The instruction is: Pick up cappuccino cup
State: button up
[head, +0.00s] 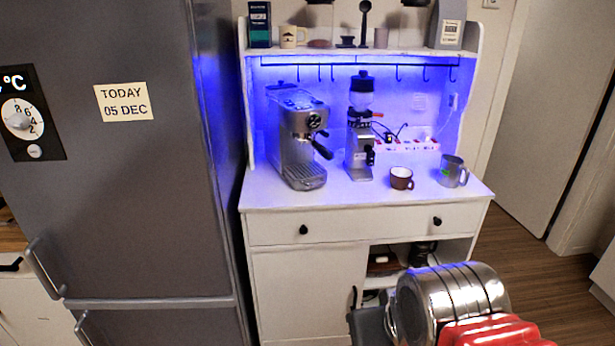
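A small brown cup (401,178) with a pale inside stands upright on the white cabinet top (345,194), right of the grinder; it looks like the cappuccino cup. A metal jug (453,172) with a handle stands to its right, a small gap away. My arm shows at the bottom right, with my gripper (368,324) partly in view as a dark grey part at the lower edge. It is in front of the cabinet, below the cup and apart from it. Its fingers are not clear, so I cannot tell whether it is open or shut.
An espresso machine (297,140) and a grinder (360,135) stand left of the cup. A white power strip (410,145) with cables lies behind it. A shelf (360,53) with hooks hangs above. A grey fridge (110,190) stands left. The counter in front of the cup is clear.

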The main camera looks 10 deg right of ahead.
aim_at(401, 178)
jog(key=z, duration=2.1)
jog(key=i, duration=1.45)
